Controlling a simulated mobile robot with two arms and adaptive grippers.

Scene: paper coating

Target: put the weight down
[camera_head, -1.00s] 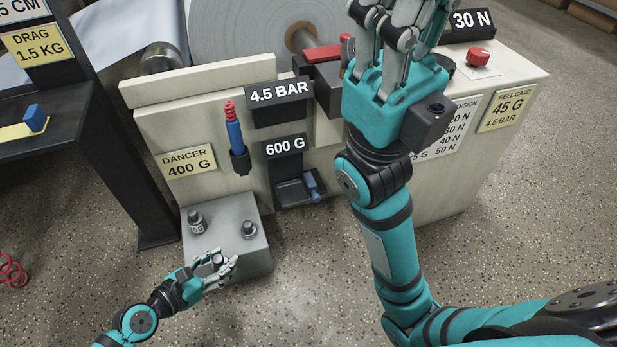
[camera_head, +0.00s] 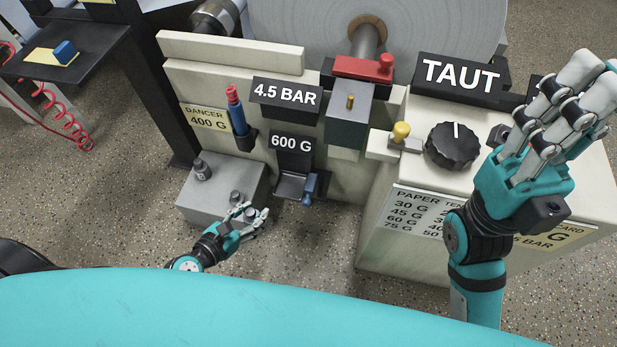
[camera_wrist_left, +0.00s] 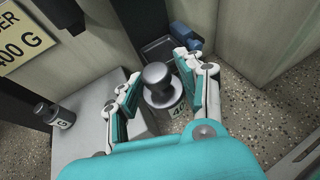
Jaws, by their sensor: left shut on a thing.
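My left gripper (camera_head: 252,214) is by the grey block (camera_head: 192,205) at the lower left of the machine. Its fingers are shut on a grey knobbed weight (camera_wrist_left: 164,87), best seen in the left wrist view; its lower part is partly hidden. I cannot tell whether the weight touches the block. Another grey weight (camera_head: 203,169) stands upright on the block, also seen at the left of the wrist view (camera_wrist_left: 55,116). The weight pan (camera_head: 290,184) under the 600 G sign (camera_head: 291,143) looks empty. My right gripper (camera_head: 572,115) is raised at the right, its finger opening unclear.
A blue lever (camera_head: 310,188) sits at the pan's right edge. A blue and red tool (camera_head: 236,110) stands in a holder above the block. A black dial (camera_head: 453,145) and a yellow knob (camera_head: 401,132) are on the right cabinet. Floor in front is clear.

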